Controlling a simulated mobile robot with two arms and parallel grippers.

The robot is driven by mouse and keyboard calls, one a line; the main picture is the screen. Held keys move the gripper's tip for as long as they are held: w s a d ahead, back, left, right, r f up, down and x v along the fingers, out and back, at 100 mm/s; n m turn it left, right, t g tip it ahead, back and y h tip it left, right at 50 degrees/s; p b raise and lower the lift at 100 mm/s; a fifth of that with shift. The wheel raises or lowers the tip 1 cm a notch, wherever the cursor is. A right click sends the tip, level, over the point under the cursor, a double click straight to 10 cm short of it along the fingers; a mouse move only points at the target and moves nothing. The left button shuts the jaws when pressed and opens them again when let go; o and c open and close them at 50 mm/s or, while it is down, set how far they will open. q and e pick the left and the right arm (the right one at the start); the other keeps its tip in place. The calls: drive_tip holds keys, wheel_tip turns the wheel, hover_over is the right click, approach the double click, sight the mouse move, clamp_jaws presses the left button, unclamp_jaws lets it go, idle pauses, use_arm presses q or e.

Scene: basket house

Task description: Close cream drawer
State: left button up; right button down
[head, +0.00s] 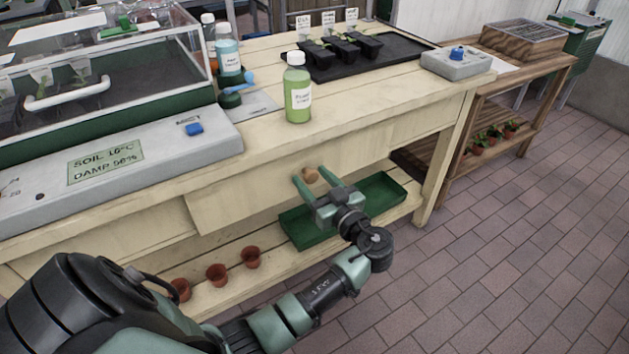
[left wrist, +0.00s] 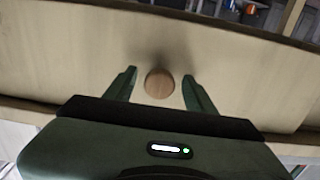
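The cream drawer front (head: 250,192) is set under the top of the cream workbench, with a round wooden knob (head: 311,175). I cannot tell from the head view how far the drawer stands out. My left gripper (head: 314,179) is open at the knob, one finger on each side. In the left wrist view the knob (left wrist: 160,84) sits between the two fingertips (left wrist: 160,88), with a gap visible on both sides. The drawer front (left wrist: 75,60) fills most of that view. My right gripper is not in view.
A green tray (head: 385,196) and several terracotta pots (head: 217,275) stand on the lower shelf. A green bottle (head: 298,92), a black seedling tray (head: 395,55) and a grey soil meter (head: 130,160) stand on the bench. The tiled floor (head: 520,240) at right is clear.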

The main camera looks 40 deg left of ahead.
use_arm(q)
drive_tip(key=shift+d, duration=0.1)
drive_tip(key=v, duration=0.7)
drive_tip(key=shift+s+d, duration=0.15)
drive_tip(key=shift+d, duration=0.2)
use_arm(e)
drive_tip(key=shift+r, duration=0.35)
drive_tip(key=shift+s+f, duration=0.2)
